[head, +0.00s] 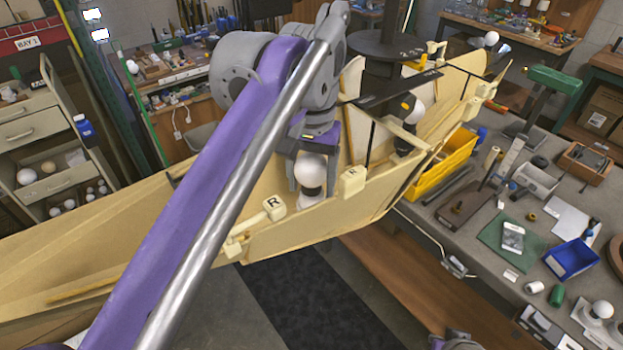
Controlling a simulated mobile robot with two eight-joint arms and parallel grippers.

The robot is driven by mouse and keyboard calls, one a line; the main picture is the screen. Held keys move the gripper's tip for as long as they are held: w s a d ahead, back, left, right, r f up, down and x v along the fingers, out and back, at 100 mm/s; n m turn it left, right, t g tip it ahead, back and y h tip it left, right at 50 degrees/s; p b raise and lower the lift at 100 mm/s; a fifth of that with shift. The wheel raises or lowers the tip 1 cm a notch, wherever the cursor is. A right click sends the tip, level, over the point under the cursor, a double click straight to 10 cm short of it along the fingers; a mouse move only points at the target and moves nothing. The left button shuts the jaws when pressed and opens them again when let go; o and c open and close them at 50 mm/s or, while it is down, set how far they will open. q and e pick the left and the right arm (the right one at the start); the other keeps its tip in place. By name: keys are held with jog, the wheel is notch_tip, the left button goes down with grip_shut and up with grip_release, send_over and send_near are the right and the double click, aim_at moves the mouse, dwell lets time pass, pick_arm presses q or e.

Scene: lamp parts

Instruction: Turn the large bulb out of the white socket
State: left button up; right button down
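A round white bulb (311,168) with a dark neck stands upright at the near side of the pale wooden frame; I take it as the large bulb. A small white piece shows just below the neck, seemingly the white socket (307,201), largely hidden. My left gripper (311,178) points down from above, with one dark finger on each side of the bulb. The bulb fills the gap between the fingers, and they appear closed on it.
A second white bulb (413,109) on a dark neck stands further along the frame. The grey bench (465,240) at right holds a yellow bin (442,168), a blue bin (571,259) and another bulb (602,309).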

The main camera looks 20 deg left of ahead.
pick_arm(q)
jog(key=shift+c, duration=1.2)
jog(key=o, duration=0.4)
jog(key=c, duration=0.5)
jog(key=n, duration=0.3)
jog(key=shift+r+p, duration=0.15)
jog(key=shift+p, duration=0.2)
jog(key=n, duration=0.3)
jog(key=shift+n, duration=0.5)
pick_arm(e)
jog(key=shift+w+r, duration=0.4)
jog(key=shift+r, duration=0.4)
